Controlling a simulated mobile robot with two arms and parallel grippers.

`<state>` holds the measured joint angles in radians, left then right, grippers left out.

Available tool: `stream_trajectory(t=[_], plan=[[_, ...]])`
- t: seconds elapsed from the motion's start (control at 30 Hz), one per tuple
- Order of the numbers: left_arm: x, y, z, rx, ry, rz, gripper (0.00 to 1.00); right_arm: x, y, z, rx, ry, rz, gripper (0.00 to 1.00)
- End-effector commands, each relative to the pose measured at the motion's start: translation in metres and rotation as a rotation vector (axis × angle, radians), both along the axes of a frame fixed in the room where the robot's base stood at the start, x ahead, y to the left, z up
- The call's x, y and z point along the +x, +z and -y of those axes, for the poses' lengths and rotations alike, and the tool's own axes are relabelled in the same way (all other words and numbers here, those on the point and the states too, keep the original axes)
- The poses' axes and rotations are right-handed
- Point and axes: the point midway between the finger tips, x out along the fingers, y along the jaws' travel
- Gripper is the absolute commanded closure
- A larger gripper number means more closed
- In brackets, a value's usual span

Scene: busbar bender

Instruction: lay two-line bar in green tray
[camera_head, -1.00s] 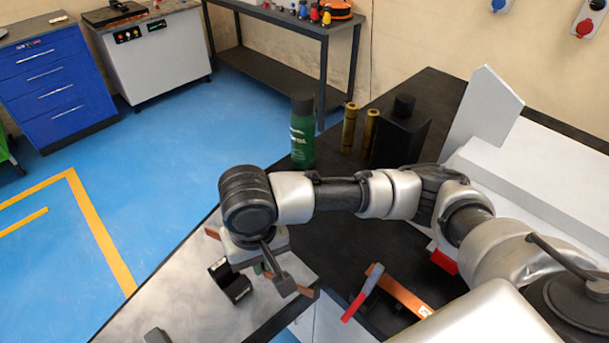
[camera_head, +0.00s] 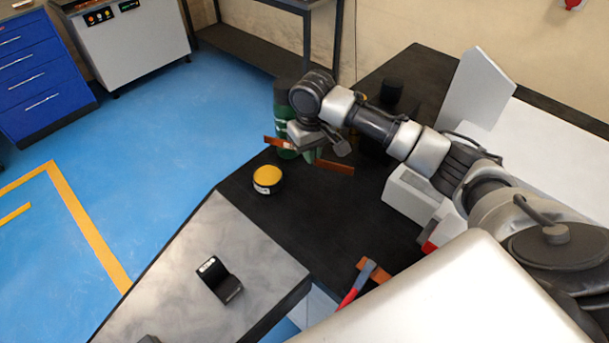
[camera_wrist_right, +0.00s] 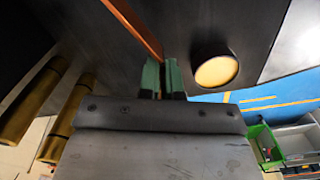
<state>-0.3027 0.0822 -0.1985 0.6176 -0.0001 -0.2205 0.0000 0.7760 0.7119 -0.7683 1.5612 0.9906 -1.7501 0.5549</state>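My right gripper (camera_head: 308,154) is above the black bench, in front of the green bottle. Its green fingers (camera_wrist_right: 162,78) are shut on a copper-coloured flat bar (camera_head: 335,167). The bar sticks out on both sides of the gripper and also shows in the right wrist view (camera_wrist_right: 134,27). I cannot make out line marks on it. A green bin (camera_wrist_right: 264,146) shows at the lower right of the right wrist view; I cannot tell whether it is the green tray. No green tray shows in the head view. My left gripper is not in view.
A yellow-topped round puck (camera_head: 267,179) stands near the gripper. The green bottle (camera_head: 284,112) is partly hidden behind my wrist. A black angled block (camera_head: 219,279) sits on the metal plate (camera_head: 185,290). A red-handled tool (camera_head: 357,285) lies at the bench front. Brass cylinders (camera_wrist_right: 30,105) show at left.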

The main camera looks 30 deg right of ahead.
Motion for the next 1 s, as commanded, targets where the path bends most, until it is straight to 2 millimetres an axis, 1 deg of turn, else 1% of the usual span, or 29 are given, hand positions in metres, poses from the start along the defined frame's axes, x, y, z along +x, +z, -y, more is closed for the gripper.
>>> stream_trajectory(t=[0.03,0.13,0.27,0.5,0.6,0.93,1.0], plan=[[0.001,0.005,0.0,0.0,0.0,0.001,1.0,-0.001,-0.009,-0.001,0.0,0.0,-0.005,1.0],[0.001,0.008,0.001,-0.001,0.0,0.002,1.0,-0.001,-0.025,-0.001,0.0,-0.001,-0.002,1.0],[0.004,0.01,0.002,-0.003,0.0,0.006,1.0,0.0,-0.037,-0.001,0.0,0.0,0.0,1.0],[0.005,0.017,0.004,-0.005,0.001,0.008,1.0,0.0,-0.068,-0.001,0.0,-0.001,-0.001,1.0],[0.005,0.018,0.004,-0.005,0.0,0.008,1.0,0.0,-0.074,-0.001,0.0,0.0,0.002,1.0],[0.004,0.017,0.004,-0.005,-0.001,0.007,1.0,0.0,-0.077,-0.001,0.0,0.0,0.001,1.0],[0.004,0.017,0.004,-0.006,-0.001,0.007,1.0,0.0,-0.078,-0.001,-0.001,0.0,0.001,0.87]])
